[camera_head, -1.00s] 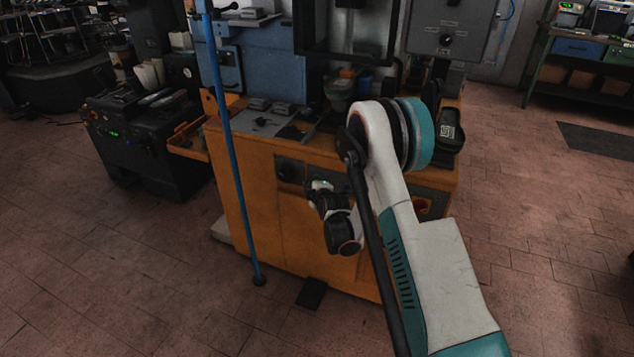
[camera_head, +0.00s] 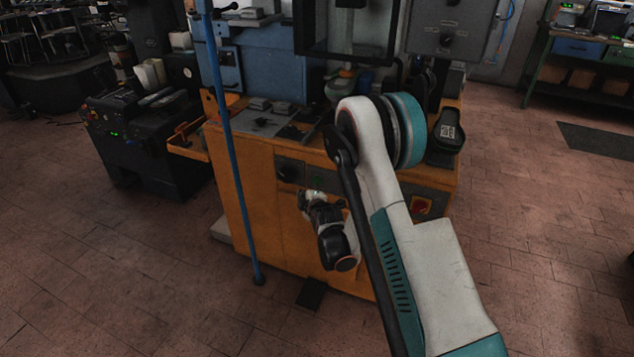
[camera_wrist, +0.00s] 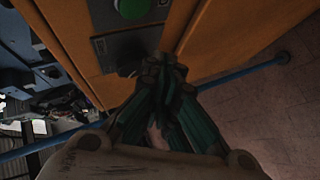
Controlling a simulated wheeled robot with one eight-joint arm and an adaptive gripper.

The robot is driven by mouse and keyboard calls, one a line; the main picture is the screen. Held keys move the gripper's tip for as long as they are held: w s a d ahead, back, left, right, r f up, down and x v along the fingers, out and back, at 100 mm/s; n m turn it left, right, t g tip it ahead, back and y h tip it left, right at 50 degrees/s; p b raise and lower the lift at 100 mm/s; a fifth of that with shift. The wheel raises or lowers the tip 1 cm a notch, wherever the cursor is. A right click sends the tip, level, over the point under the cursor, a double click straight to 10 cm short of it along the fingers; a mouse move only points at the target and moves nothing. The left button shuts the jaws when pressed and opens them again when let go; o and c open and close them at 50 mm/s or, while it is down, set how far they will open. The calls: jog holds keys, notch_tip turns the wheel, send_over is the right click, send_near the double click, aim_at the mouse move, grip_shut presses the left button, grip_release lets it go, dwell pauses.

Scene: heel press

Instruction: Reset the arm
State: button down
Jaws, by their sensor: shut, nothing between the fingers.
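My gripper (camera_wrist: 163,75) is shut and empty in the wrist view, its dark and teal fingers together in front of the orange cabinet. A green round button (camera_wrist: 132,8) on a dark panel shows just beyond the fingertips. In the head view my wrist and gripper hang before the front of the orange cabinet (camera_head: 250,200), and the fingers are too small there to make out. My white and teal arm covers part of the cabinet front.
A blue pole (camera_head: 236,170) stands upright left of the cabinet front. A red and yellow switch (camera_head: 421,205) sits on the cabinet's right side. A dark machine (camera_head: 140,135) is at left. The floor at right is open.

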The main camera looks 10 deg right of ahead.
dwell(0.4)
jog(key=s+d+r+m+g, duration=0.1)
jog(key=s+r+m, duration=0.1)
jog(key=s+r, duration=0.45)
jog(key=s+r+m+g, duration=0.1)
jog(key=s+r+m, duration=0.25)
jog(key=r, duration=0.65)
jog(key=s+d+r+m+g, duration=0.1)
jog(key=s+r+m, duration=0.1)
jog(key=s+r, duration=0.5)
jog(key=s+r+m+g, duration=0.1)
jog(key=s+m, duration=0.1)
jog(key=s, duration=0.7)
jog(key=s+d+r+m+g, duration=0.1)
jog(key=s+m, duration=0.2)
jog(key=s, duration=0.6)
jog(key=s+r+m+g+h, duration=0.1)
jog(key=s+r+m, duration=0.1)
jog(key=s, duration=0.7)
jog(key=shift+s+d, duration=0.4)
